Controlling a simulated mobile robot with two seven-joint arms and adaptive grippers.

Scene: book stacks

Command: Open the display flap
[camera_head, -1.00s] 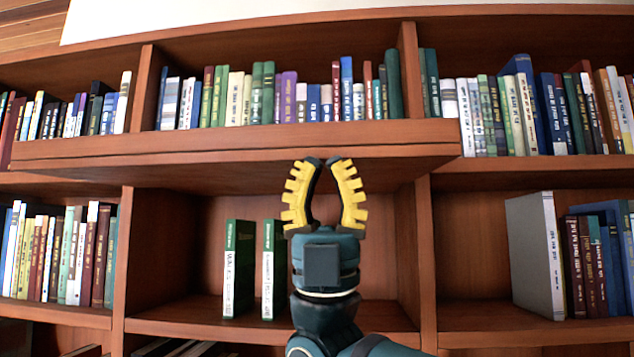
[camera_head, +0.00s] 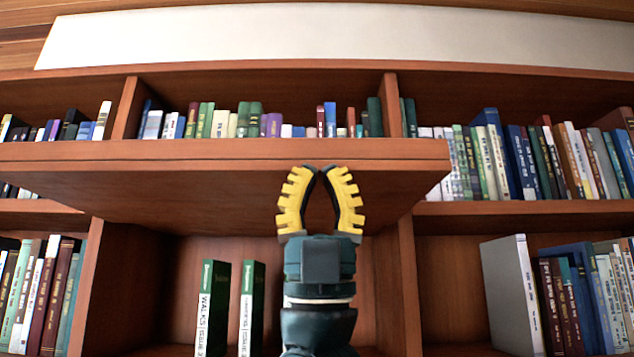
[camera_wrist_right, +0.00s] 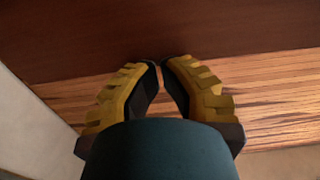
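The display flap (camera_head: 235,190) is a wide brown wooden panel in the middle column of the bookcase. It is swung up and juts out toward me, its front edge high and its underside showing. The opening below it is uncovered. My right gripper (camera_head: 321,172) is in front of the flap's underside, with its yellow ribbed fingers pointing up. Its fingertips nearly meet and nothing is between them. In the right wrist view the fingertips (camera_wrist_right: 159,62) are close to a brown wooden surface; whether they touch it is unclear. My left gripper is not in view.
Two green books (camera_head: 212,305) stand in the compartment under the flap, left of my right arm. Rows of books fill the shelf above (camera_head: 240,120) and the side compartments. A grey book (camera_head: 512,295) stands at the lower right. Upright dividers (camera_head: 408,285) border the middle compartment.

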